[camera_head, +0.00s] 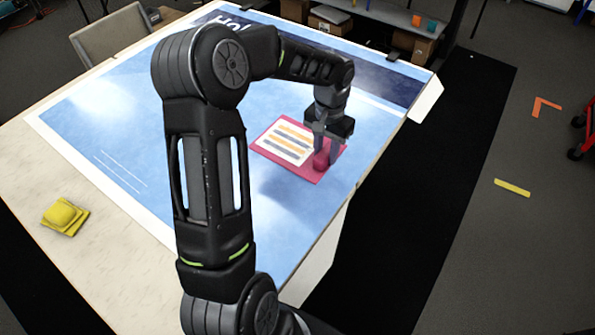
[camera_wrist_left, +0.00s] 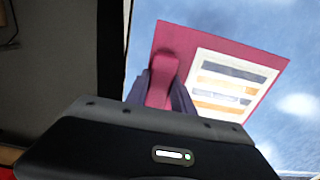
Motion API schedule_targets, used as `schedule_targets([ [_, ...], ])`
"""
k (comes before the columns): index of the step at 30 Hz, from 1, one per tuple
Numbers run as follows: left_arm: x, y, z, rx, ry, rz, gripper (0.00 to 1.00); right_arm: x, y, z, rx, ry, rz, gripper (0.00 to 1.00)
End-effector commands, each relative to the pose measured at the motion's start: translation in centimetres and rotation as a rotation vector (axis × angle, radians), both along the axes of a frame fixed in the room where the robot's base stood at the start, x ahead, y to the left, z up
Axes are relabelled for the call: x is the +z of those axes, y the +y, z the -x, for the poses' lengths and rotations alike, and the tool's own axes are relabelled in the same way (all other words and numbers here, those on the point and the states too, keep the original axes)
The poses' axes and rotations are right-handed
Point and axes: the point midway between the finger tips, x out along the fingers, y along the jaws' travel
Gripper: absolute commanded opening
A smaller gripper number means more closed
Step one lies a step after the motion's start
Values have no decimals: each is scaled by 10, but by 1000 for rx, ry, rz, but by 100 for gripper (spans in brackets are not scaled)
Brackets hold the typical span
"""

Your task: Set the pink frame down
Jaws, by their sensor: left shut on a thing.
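The pink frame (camera_head: 318,174) is a flat pink board with a white sheet of orange and grey stripes on it. It is over the blue printed sheet (camera_head: 110,125) on the table, near the table's right edge. My left gripper (camera_head: 324,156) points down at the frame's right part and is shut on its raised pink handle. The left wrist view shows the handle (camera_wrist_left: 162,82) between the fingers and the frame (camera_wrist_left: 180,36) beyond. A soft shadow lies on the sheet below and left of the frame, which looks held a little above it. My right gripper is out of view.
A folded yellow cloth or pad (camera_head: 64,217) lies on the bare table (camera_head: 60,170) at the left. A chair (camera_head: 112,35) stands behind the table. Shelving with boxes (camera_head: 410,45) is at the back. The blue sheet left of the frame is clear.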

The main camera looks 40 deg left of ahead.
Motion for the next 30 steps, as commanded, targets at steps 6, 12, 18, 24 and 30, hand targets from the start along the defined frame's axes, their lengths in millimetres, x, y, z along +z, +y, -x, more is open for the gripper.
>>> schedule_targets([
  [6,-12,0,0,0,3,0,0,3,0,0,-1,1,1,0],
  [12,-47,-1,1,0,6,2,0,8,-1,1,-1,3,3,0],
  [18,-62,0,0,0,0,0,0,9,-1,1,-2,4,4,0],
  [24,-62,0,0,0,0,0,0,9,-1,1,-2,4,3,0],
  [30,-80,-1,1,1,4,1,0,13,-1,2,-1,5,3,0],
])
